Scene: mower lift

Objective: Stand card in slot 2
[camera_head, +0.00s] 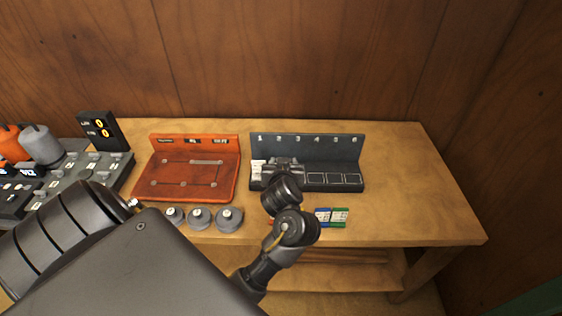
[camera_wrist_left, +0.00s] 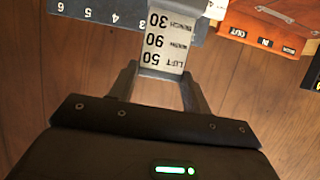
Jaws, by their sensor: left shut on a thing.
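My left gripper (camera_head: 283,165) is at the front of the dark numbered rack (camera_head: 350,150), near the place marked 2. In the left wrist view, the left gripper (camera_wrist_left: 160,72) is shut on a white card (camera_wrist_left: 165,45) printed with LIFT 50, WARM 90 and BENCH 30. In the head view the gripper hides most of this card and slot 2, so I cannot tell whether its edge is seated. Another white card (camera_head: 258,168) stands in slot 1, and part of it shows in the left wrist view (camera_wrist_left: 216,9). My right gripper is not in view.
Slots 3 to 6 look empty. The table's right side (camera_head: 415,190) is clear.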

